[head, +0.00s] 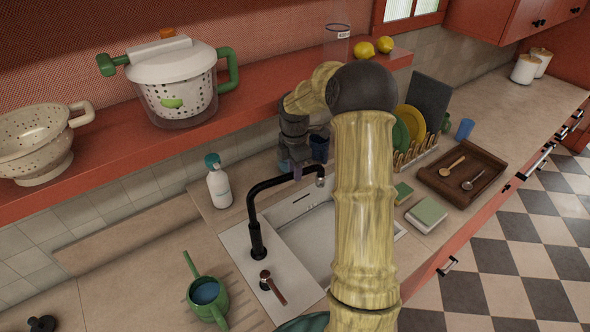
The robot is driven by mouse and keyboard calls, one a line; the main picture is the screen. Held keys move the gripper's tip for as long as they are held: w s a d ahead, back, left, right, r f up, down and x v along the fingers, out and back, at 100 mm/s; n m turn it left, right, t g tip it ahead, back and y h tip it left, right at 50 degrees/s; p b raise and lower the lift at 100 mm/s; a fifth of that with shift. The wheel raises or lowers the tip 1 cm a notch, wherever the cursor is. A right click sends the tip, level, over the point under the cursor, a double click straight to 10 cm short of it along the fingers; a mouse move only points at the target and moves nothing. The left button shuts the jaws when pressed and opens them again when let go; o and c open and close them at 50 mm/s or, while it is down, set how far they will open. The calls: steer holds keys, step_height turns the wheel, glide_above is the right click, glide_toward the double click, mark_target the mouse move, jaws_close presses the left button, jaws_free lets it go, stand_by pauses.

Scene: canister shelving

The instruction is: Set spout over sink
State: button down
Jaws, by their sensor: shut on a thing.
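The black faucet spout (272,183) rises from a base on the left part of the white sink (318,243) and bends right. Its tip (320,181) appears near the sink's back edge in the picture; I cannot tell exactly how far over the basin it is. My gripper (296,169) points down at the spout's horizontal stretch and is shut on it; the fingertips are small and the contact is partly hidden. A faucet handle (272,287) with a brown lever stands in front of the spout. My arm hides the right part of the basin.
A red shelf (120,133) with a colander (37,137) and a white pot (180,85) overhangs the back. A bottle (219,184) stands left of the spout, a green watering can (207,297) in front.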

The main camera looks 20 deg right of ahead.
steer(key=shift+w+r, duration=0.1)
steer(key=c, duration=1.3)
jaws_free()
steer(key=shift+a, duration=0.1)
